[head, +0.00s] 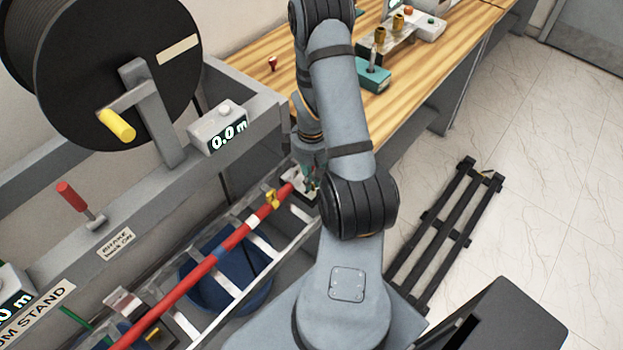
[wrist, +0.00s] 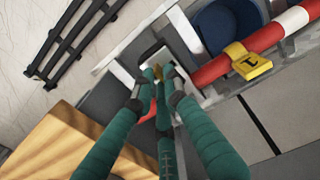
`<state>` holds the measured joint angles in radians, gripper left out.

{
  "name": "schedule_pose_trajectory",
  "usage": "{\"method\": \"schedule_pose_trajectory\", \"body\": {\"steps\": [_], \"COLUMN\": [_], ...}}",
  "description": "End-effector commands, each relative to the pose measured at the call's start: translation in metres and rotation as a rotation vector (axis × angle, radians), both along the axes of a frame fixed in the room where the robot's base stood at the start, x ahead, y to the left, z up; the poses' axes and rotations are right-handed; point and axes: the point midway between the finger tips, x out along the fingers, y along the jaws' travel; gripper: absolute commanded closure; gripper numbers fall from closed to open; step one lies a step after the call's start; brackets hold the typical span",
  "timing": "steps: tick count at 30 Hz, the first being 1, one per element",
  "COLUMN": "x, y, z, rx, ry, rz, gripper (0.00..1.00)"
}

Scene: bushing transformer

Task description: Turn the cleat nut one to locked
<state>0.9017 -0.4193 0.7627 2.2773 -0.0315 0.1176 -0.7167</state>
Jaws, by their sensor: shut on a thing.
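In the head view my gripper (head: 311,182) is at the upper right end of the ladder-like tray, partly hidden by my arm. The red cable (head: 205,266) runs along this tray.
The cable tray (head: 232,287) passes over a blue drum (head: 205,290). A wooden bench (head: 262,70) stands behind, and a black rack (head: 440,235) lies on the floor at right. A cable reel (head: 80,60) stands at left.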

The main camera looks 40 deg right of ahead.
Motion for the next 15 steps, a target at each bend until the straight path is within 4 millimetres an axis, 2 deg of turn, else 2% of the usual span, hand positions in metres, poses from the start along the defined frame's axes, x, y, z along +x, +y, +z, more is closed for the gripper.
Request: {"method": "schedule_pose_trajectory", "body": {"steps": [5, 11, 12, 15], "x": [0.0003, -0.0003, -0.0003, -0.0003], "y": [-0.0003, 0.0000, 0.0000, 0.0000], "z": [-0.0022, 0.0002, 0.0002, 0.0002], "rx": [-0.001, 0.000, 0.000, 0.000], "ry": [-0.002, 0.000, 0.000, 0.000], "rz": [-0.088, -0.090, -0.089, -0.089], "gripper": [1.00, 1.00, 0.87, 0.81]}}
